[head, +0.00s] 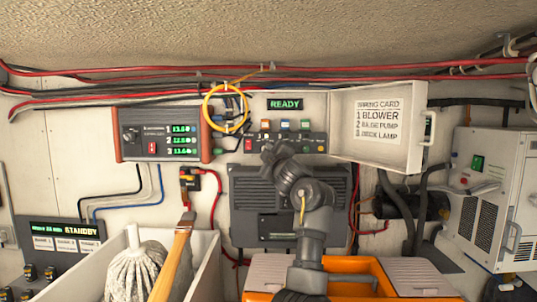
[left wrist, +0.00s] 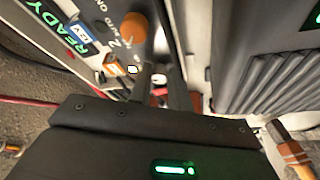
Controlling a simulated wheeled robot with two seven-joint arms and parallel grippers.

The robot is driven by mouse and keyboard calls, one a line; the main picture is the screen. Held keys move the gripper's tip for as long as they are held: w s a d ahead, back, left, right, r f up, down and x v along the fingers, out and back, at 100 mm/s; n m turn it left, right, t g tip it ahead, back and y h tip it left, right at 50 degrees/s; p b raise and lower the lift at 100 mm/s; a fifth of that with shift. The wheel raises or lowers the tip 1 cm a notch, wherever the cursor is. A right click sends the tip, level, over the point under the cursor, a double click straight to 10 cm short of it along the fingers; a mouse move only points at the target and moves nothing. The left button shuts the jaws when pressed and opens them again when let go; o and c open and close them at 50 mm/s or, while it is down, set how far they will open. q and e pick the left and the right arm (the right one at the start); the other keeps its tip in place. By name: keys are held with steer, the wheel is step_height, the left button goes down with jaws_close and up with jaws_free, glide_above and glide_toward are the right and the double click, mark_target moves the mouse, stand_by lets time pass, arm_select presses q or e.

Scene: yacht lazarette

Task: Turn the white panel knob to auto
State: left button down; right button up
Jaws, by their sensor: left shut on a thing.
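The dark switch panel (head: 318,142) is on the back wall under the green READY display (head: 285,104). My left gripper (head: 272,152) reaches up to its left part in the head view and covers the controls there. In the left wrist view, the fingers (left wrist: 164,92) are shut at the panel face beside an orange knob (left wrist: 134,30). The white panel knob is hidden at the fingertips, so its pointer setting cannot be read. The printed words ON and AUTO show beside the orange knob. My right gripper is in neither view.
An open white cover (head: 380,125) with a printed card sticks out to the panel's right. A red-framed meter unit (head: 160,134) and a yellow cable coil (head: 226,108) are on its left. A black louvred box (head: 250,200) sits below. A mop (head: 135,270) stands lower left.

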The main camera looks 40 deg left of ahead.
arm_select(q)
steer(key=shift+s+a, duration=0.1)
steer(key=c, duration=1.7)
jaws_free()
steer(key=shift+f, duration=0.1)
steer(key=o, duration=0.4)
steer(key=shift+s+r, duration=0.2)
steer(key=shift+s, duration=0.1)
steer(key=shift+w, duration=0.15)
steer(key=b+v, duration=0.5)
steer(key=v, duration=0.6)
steer(key=shift+b, duration=0.4)
